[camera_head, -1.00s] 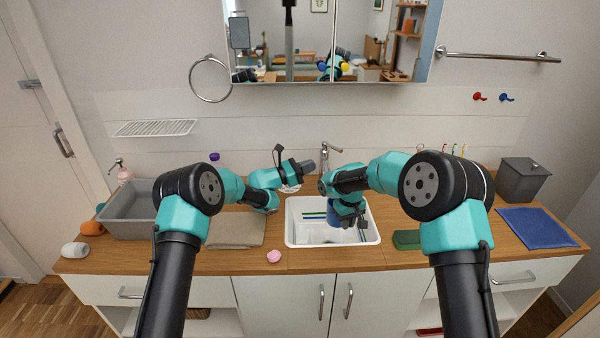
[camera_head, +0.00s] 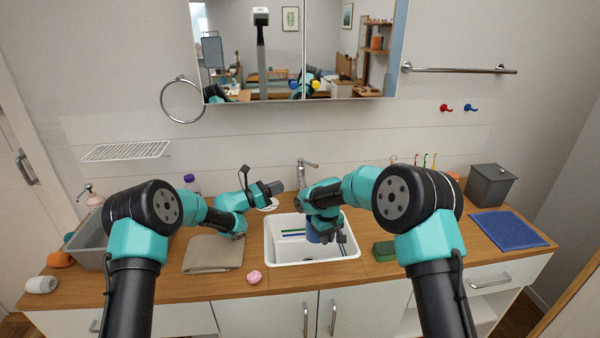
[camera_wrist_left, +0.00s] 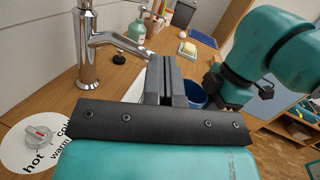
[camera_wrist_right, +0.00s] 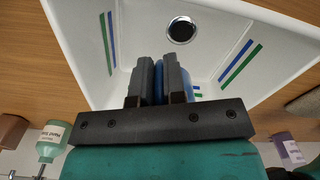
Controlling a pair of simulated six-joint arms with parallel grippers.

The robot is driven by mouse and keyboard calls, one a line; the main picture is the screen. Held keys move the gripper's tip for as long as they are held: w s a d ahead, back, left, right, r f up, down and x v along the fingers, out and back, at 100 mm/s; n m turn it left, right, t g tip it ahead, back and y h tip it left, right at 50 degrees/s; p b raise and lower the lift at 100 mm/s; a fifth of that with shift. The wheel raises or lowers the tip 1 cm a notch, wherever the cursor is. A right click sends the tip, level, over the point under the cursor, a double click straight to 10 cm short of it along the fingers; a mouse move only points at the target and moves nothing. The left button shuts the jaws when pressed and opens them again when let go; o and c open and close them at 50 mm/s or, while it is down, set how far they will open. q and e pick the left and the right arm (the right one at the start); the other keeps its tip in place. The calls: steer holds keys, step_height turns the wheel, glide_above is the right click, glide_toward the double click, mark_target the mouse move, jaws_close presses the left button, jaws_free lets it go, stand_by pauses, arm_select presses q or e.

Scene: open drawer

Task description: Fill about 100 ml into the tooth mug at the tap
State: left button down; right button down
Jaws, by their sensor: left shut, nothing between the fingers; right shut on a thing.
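The blue tooth mug (camera_head: 313,237) is in the white sink basin (camera_head: 285,254), partly hidden by my right gripper (camera_head: 328,232). In the right wrist view, the fingers (camera_wrist_right: 158,75) are shut on the mug (camera_wrist_right: 158,82). The mug (camera_wrist_left: 194,95) also shows behind the left fingers in the left wrist view. The chrome tap (camera_head: 301,174) stands behind the basin; I see no water running. My left gripper (camera_head: 275,187) is shut and empty, left of the tap, above the white hot-warm-cold dial (camera_head: 268,204). The dial (camera_wrist_left: 38,135) is clear of the fingers in the left wrist view.
A beige towel (camera_head: 212,254) and a pink item (camera_head: 254,277) lie left of the sink. A green block (camera_head: 384,250), a blue cloth (camera_head: 508,230) and a grey bin (camera_head: 489,186) are to the right. A grey tub (camera_head: 88,240) stands at the far left.

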mark_target(312, 165)
arm_select(q)
step_height(312, 165, up, 6)
steer(key=n+t+y, duration=0.1)
steer(key=n+y, duration=0.4)
steer(key=n, duration=1.4)
steer(key=shift+w+a, duration=0.15)
steer(key=shift+r, duration=0.1)
steer(key=x, duration=1.4)
steer(key=shift+w+a, duration=0.1)
steer(key=shift+a, duration=0.05)
